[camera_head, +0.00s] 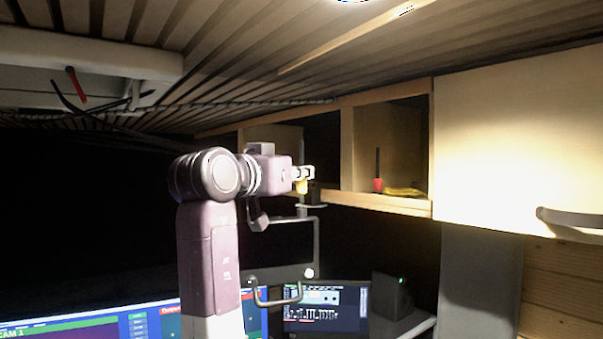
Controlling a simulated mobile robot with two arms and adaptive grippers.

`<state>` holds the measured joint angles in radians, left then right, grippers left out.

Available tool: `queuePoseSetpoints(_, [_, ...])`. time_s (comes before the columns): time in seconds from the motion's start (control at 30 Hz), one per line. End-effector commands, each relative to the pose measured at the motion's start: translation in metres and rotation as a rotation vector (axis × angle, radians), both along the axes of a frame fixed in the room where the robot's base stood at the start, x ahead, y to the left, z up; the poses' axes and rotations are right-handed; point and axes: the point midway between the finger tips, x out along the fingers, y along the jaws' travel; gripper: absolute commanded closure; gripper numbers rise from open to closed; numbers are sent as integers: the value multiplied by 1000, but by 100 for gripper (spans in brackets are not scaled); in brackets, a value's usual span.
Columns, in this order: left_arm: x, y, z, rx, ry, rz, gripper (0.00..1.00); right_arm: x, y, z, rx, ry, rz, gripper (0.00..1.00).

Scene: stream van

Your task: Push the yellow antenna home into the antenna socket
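The yellow antenna (301,187) is at the fingertips of my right gripper (303,174). Its yellow base shows just below the fingers and a thin dark rod rises above them, about upright. The gripper looks shut on it. A small dark block (314,193) and a light bracket (312,206) are close by the yellow base. I cannot tell whether one of these is the antenna socket, or whether the base touches it. My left gripper is not in view.
A wooden shelf (375,204) behind holds a red-based antenna (378,184) and a yellow item (404,192). A closed cabinet (500,140) is at right. Monitors (325,306) and a black box (391,296) are below. A red piece with cables (75,84) hangs at upper left.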

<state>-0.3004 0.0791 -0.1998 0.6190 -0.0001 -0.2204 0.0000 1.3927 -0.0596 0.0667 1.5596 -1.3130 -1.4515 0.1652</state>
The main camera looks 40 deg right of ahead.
Motion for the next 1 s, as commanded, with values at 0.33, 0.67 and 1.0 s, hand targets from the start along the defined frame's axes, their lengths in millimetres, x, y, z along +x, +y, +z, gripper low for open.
queuePoseSetpoints(0.33, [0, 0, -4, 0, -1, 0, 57, 0, 0, -5, 0, 0, 0, 100])
queuePoseSetpoints(0.67, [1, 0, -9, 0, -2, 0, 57, 0, 0, -12, 0, 0, 0, 100])
queuePoseSetpoints(1.0, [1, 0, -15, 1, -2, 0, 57, 0, 0, -20, 0, 1, 0, 100])
